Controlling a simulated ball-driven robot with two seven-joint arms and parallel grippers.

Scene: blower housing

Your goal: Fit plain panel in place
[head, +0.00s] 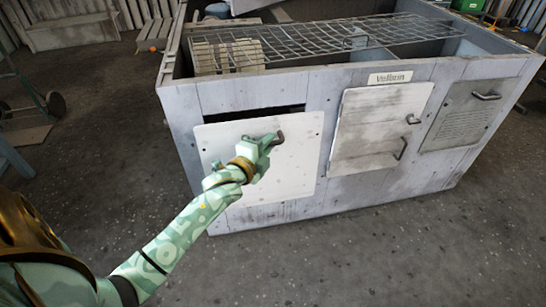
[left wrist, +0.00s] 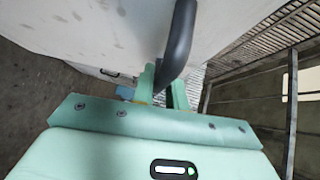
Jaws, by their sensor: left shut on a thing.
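The plain panel (head: 295,170) is a flat white sheet with small holes near its edges. It is at the left part of the front of the grey blower housing (head: 230,97), and a dark gap shows above its top edge. My left gripper (head: 270,141) is shut on the panel's dark handle (head: 280,137), near the panel's upper middle. In the left wrist view, the handle (left wrist: 181,40) runs down between the fingers of the left gripper (left wrist: 163,88). I cannot tell whether the panel touches the housing. My right gripper is not in view.
A worn door panel (head: 375,125) with two handles and a grey louvred panel (head: 462,115) are to the right on the housing front. A wire grate (head: 330,38) spans the open top. The floor (head: 400,255) in front is clear. A hand truck (head: 50,100) stands at left.

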